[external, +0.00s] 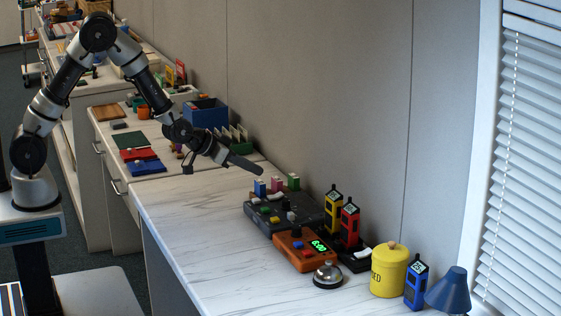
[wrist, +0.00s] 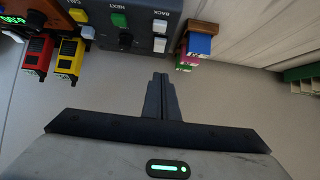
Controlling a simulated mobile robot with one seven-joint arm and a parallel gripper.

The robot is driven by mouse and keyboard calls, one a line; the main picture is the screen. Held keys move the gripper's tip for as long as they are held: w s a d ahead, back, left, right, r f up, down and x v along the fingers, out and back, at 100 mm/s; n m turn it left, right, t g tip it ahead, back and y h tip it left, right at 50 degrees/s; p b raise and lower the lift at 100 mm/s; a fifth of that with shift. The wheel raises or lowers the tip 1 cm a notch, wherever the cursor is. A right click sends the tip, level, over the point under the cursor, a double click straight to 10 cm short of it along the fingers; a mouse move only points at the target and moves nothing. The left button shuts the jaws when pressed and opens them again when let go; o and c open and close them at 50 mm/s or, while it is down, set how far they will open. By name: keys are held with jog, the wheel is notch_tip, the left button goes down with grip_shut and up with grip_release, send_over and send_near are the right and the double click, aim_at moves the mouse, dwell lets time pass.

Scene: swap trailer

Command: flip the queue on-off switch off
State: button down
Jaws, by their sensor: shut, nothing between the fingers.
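A dark grey console (external: 298,204) with coloured buttons and white switches sits on the marble-look counter. The wrist view shows part of this console (wrist: 97,8) at the top, with a green button (wrist: 118,19), a black knob (wrist: 125,41) and two white rockers, one (wrist: 160,26) above the other (wrist: 159,45). The labels NEXT and BACK are readable. I cannot tell which control is the queue on-off switch or how it is set. My gripper (external: 259,171) is shut and empty, above the counter behind and left of the console. Its fingers (wrist: 160,77) point toward the console's edge.
An orange timer (external: 292,252) and a silver bell (external: 327,275) stand before the console. Yellow (external: 333,212) and red (external: 350,224) radios stand to its right. Coloured blocks (external: 276,184) stand at its back edge. The counter's left front is clear.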

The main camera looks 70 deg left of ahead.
jog(key=s+r, duration=0.1)
jog(key=s, duration=0.4)
jog(key=shift+s+r, duration=0.4)
jog(key=s+a+r+g, duration=0.2)
jog(key=s+r+g, duration=0.1)
jog(key=s+r, duration=0.95)
jog(key=s+a+r+g, duration=0.1)
jog(key=s+a+r, duration=0.1)
jog(key=s, duration=0.8)
jog(key=s+a+r+g, duration=0.2)
jog(key=s, duration=0.8)
notch_tip(320, 180, up, 17)
jog(key=w+p, duration=0.1)
jog(key=p, duration=1.6)
jog(key=shift+d+r, duration=0.1)
